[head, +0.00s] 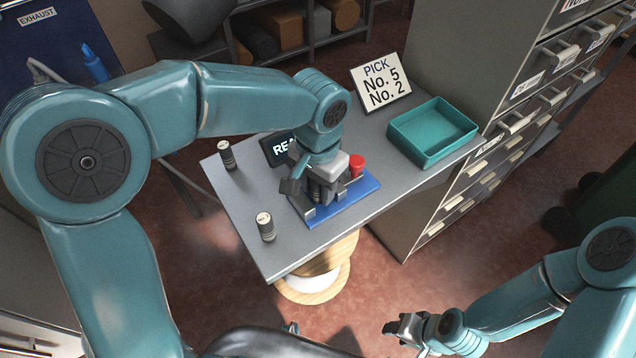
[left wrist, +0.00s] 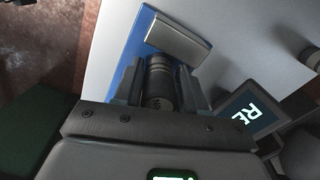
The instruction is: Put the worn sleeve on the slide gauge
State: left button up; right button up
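The slide gauge (head: 348,206) is a blue base with grey metal blocks and a red knob (head: 357,165), on the grey table. In the left wrist view its blue base (left wrist: 136,42) and a metal block (left wrist: 178,39) show ahead of the fingers. My left gripper (head: 325,192) is over the gauge, pointing down. A dark banded sleeve (left wrist: 159,82) is between its fingers, which look closed on it. Whether the sleeve touches the gauge is hidden. Two similar dark sleeves with pale tops stand upright on the table, one at the back left (head: 227,155), one at the front left (head: 266,227).
A display reading "REA" (head: 281,147), partly hidden, stands behind the gauge. A sign (head: 382,81) reads "PICK No. 5 No. 2". A teal tray (head: 421,152) is at the table's right, beside a drawer cabinet (head: 440,70). My right gripper (head: 399,328) is off the table, lower right.

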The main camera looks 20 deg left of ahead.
pick_arm(q)
jog(key=shift+d+r, duration=0.1)
jog(key=shift+r+p, duration=0.3)
notch_tip(320, 180, up, 12)
jog(key=shift+f+p, duration=0.15)
jog(key=shift+p, duration=0.3)
